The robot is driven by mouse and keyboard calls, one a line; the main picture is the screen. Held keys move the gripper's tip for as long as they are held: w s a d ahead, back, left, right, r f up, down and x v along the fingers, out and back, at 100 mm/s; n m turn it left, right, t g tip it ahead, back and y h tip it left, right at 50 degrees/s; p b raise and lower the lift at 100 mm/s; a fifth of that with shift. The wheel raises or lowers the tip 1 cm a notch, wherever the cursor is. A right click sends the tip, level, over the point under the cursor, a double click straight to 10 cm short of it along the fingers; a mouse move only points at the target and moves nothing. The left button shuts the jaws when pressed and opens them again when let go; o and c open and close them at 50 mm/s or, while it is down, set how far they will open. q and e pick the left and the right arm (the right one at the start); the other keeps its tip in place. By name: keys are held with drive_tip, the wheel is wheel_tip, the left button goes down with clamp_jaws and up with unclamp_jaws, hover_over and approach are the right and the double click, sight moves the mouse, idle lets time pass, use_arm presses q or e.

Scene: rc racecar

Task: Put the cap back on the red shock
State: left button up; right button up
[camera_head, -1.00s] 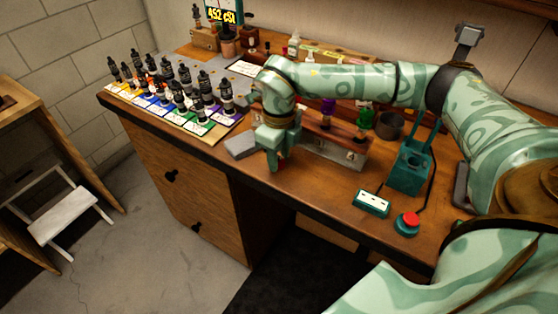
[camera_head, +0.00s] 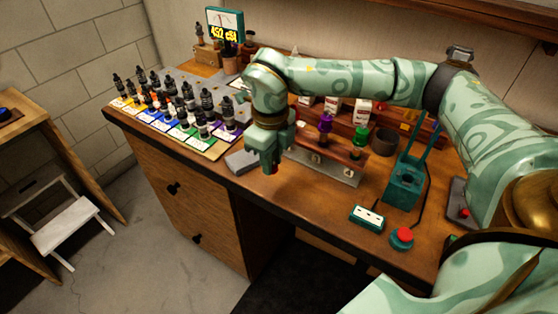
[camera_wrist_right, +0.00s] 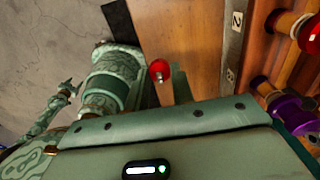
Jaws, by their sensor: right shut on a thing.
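My right gripper (camera_head: 268,168) points down over the desk's front part, left of the shock stand. It is shut on a small red cap (camera_head: 273,169), mostly hidden by the fingers. In the right wrist view the red cap (camera_wrist_right: 160,70) shows as a round red piece at the fingertip. The red shock (camera_wrist_right: 288,24) shows at the upper right of that view, apart from the cap. In the head view my right arm hides it.
A numbered metal stand (camera_head: 325,166) holds a purple shock (camera_head: 325,124) and a green shock (camera_head: 360,138). Bottles on coloured cards (camera_head: 180,115) fill the desk's left. A teal holder (camera_head: 405,180) and a red button (camera_head: 403,235) stand at the right.

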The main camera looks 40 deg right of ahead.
use_arm(q)
drive_tip(key=shift+w+r+p, duration=0.3)
drive_tip(key=shift+r+p, duration=0.4)
drive_tip(key=shift+r, duration=0.2)
use_arm(e)
drive_tip(key=s+a+r, duration=0.5)
drive_tip(key=a+r, duration=0.1)
drive_tip(key=a, duration=0.3)
drive_tip(key=shift+s+a, duration=0.2)
drive_tip(key=shift+a, duration=0.05)
use_arm(q)
drive_tip(key=shift+c, duration=0.4)
